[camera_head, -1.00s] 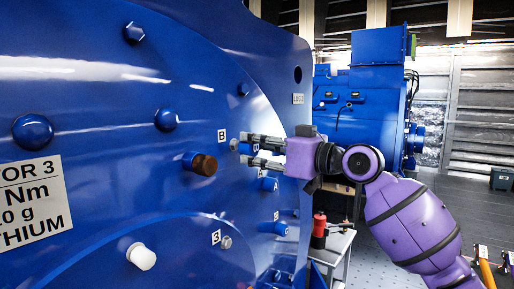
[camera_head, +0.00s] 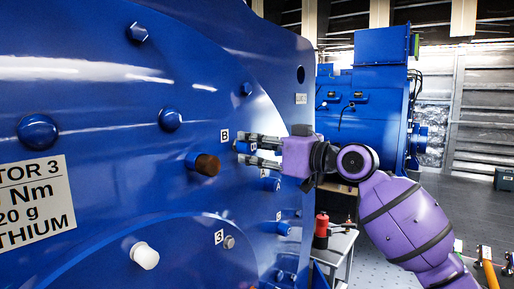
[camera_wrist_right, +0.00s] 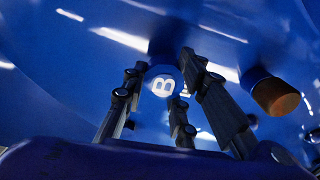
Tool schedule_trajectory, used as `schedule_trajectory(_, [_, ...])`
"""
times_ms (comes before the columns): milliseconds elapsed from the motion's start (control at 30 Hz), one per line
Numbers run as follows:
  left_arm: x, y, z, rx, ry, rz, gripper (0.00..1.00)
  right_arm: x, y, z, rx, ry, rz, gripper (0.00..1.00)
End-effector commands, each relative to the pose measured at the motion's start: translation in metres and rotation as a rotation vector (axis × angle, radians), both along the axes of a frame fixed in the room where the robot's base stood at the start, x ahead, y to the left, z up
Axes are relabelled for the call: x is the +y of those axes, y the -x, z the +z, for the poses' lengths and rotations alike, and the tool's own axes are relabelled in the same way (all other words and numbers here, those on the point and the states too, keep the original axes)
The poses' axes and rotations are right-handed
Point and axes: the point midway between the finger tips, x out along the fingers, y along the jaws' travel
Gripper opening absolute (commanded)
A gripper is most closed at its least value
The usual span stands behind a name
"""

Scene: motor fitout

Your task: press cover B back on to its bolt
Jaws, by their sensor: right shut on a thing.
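Cover B (camera_head: 243,147) is a small blue cap beside the label B (camera_head: 225,135) on the big blue motor face. My right gripper (camera_head: 254,151) is shut on it from the right, with its grey fingers above and below the cap. The cap is up against the face where the bolt is; the bolt is hidden, and I cannot tell how far the cap sits on it. In the right wrist view, a white disc with a B (camera_wrist_right: 162,85) shows on the cap between the fingers. My left gripper is not in view.
A brown-ended blue stub (camera_head: 203,164) sticks out left of the gripper. A white cap (camera_head: 145,255) and a bare bolt at label 3 (camera_head: 229,242) are lower. Another blue motor (camera_head: 367,100) stands behind. A small table (camera_head: 338,243) holds a red canister (camera_head: 321,230).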

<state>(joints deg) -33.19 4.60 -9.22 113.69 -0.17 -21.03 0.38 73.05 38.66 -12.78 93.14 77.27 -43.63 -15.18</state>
Motion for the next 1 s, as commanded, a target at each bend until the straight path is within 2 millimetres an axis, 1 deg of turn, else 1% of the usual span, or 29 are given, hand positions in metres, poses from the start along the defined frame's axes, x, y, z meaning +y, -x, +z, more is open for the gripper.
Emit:
schedule_trajectory(633, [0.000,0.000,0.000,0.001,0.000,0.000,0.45,0.014,-0.009,0.000,0.001,-0.001,0.001,0.13])
schedule_trajectory(667, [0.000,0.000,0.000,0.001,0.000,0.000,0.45,0.013,-0.009,0.000,0.000,0.000,0.000,0.30])
schedule_trajectory(800, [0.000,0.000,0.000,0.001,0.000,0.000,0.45,0.013,-0.009,0.000,0.000,0.000,0.000,0.48])
schedule_trajectory(1000, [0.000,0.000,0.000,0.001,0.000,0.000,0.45,0.013,-0.009,0.000,0.000,0.000,0.000,0.48])
